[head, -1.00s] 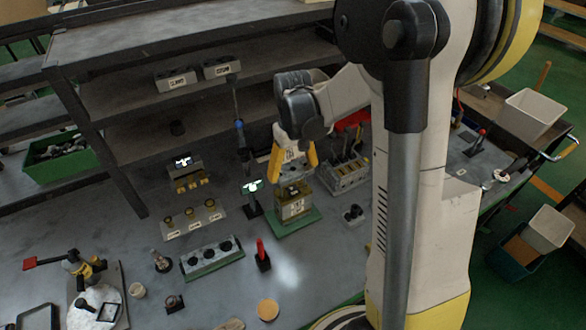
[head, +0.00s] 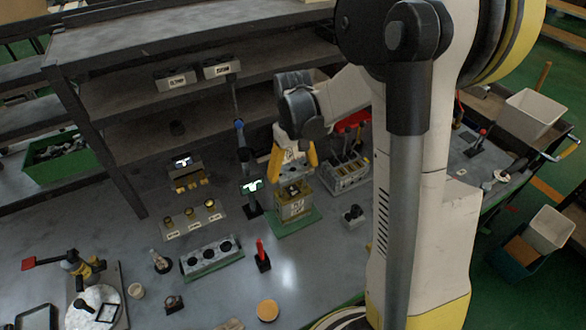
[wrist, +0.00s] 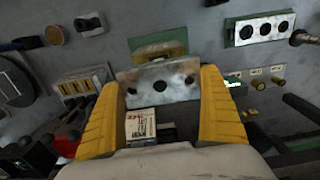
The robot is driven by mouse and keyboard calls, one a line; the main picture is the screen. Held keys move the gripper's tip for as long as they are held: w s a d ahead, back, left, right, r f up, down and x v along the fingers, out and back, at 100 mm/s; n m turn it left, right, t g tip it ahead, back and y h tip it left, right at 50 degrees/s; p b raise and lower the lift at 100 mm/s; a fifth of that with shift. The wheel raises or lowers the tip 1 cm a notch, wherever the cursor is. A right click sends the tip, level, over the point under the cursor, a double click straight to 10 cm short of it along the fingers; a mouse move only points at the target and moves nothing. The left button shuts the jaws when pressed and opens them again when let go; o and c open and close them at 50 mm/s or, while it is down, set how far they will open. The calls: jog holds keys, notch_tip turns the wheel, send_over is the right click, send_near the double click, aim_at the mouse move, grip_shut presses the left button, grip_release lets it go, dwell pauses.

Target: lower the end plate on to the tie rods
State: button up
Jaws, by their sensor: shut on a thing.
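The end plate (wrist: 175,78) is a pale metal plate with a dark middle hole and smaller holes near its ends. My gripper (head: 293,168) is shut on it, with one yellow finger at each end in the wrist view (wrist: 160,90). In the head view my gripper is above the valve block stack (head: 296,206), which is brassy with a white label and stands on a green base (head: 293,225). In the wrist view the stack (wrist: 160,50) shows beyond the plate. I cannot make out the tie rods or the gap to them.
A grey rack with slots (head: 345,175) stands close to the right of the stack. A small stand with a lit green display (head: 252,187) is close on the left. A red-handled tool (head: 262,255) and a three-hole block (head: 211,257) are nearer. Shelves rise behind.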

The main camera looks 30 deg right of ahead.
aim_at(293, 191)
jog(key=shift+f+b, duration=3)
jog(key=shift+f, duration=0.75)
jog(key=o, duration=1.1)
jog(key=shift+r, duration=0.15)
notch_tip(293, 191, up, 12)
jog(key=shift+f, duration=0.1)
jog(key=s+a+r+t+b, duration=0.1)
jog(key=s+a+t, duration=0.6)
jog(key=s+a, duration=0.3)
jog(key=s, duration=0.4)
jog(key=shift+s+a+r, duration=0.15)
jog(key=shift+s+r, duration=0.15)
jog(key=shift+s, duration=0.1)
